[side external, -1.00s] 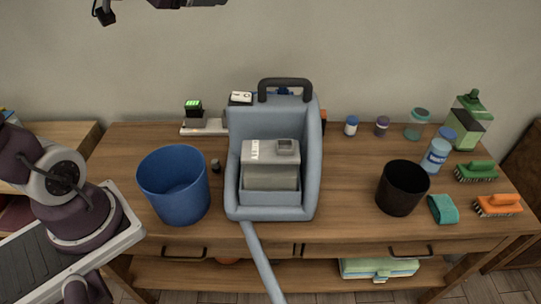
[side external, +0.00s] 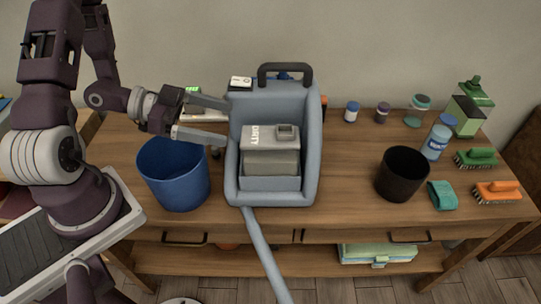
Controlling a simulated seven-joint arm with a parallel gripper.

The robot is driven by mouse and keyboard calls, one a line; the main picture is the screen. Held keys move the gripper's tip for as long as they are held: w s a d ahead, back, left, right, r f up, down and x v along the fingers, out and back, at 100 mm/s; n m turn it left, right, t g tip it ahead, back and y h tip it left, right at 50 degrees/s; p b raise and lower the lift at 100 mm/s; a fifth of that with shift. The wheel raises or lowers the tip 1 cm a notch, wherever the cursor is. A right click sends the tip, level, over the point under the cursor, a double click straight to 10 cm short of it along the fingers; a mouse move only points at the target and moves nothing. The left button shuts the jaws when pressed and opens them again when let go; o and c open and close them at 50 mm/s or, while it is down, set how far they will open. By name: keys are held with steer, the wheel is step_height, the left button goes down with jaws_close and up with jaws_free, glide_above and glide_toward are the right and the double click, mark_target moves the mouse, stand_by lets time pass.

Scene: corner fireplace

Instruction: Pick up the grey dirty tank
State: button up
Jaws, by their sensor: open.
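The grey dirty tank (side external: 270,160), marked "DIRTY" on its top, sits upright in the front recess of a blue-grey cleaning machine (side external: 234,195). The machine has a dark handle (side external: 285,70) on top and a hose (side external: 262,255) running down its front. My gripper (side external: 228,122) is open and empty, pointing right, at the machine's left wall. It is to the left of the tank and apart from it. Whether a finger touches the machine's wall I cannot tell.
A blue bucket (side external: 175,185) stands below my gripper, left of the machine. A black bin (side external: 402,175) stands to the right. Bottles, a green canister (side external: 470,110), a teal sponge (side external: 442,195) and brushes (side external: 497,192) fill the right end. The tabletop between machine and bin is clear.

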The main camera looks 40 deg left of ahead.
mark_target(269, 135)
steer(key=x, duration=0.4)
steer(key=f+x, duration=0.1)
steer(key=x, duration=0.7)
steer(key=shift+w+a+f, duration=0.1)
steer(key=shift+a+f, duration=0.05)
steer(key=shift+f, duration=0.05)
steer(key=shift+c, duration=0.4)
jaws_close()
steer(key=shift+r, duration=0.15)
